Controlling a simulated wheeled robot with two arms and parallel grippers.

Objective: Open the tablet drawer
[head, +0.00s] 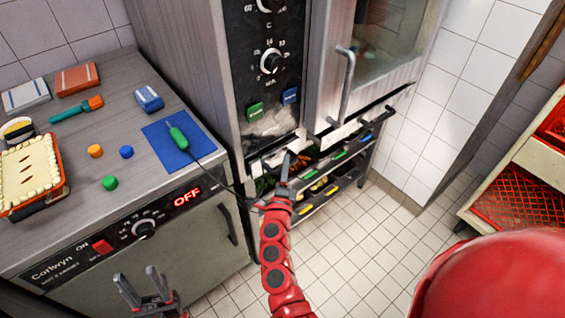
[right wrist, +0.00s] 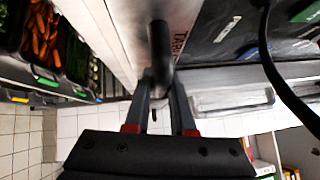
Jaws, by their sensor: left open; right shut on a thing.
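The tablet drawer front (right wrist: 182,14) is pale metal with partly readable dark lettering in the right wrist view. A dark rounded handle (right wrist: 159,45) stands out from it. My right gripper (right wrist: 160,88) has its two fingers on either side of this handle and is shut on it. In the head view my right gripper (head: 288,162) reaches in below the oven's control panel (head: 270,60), and its fingers hide part of the drawer. I cannot tell how far the drawer is open. My left gripper (head: 147,286) is open and empty, low in front of the hot cabinet.
The oven door handle (head: 345,85) stands to the right of the panel. A rack with vegetable trays (head: 325,185) sits below. The hot cabinet (head: 190,245) and its counter are on the left. A dark cable (right wrist: 275,75) crosses the right wrist view. Tiled floor (head: 385,250) is clear.

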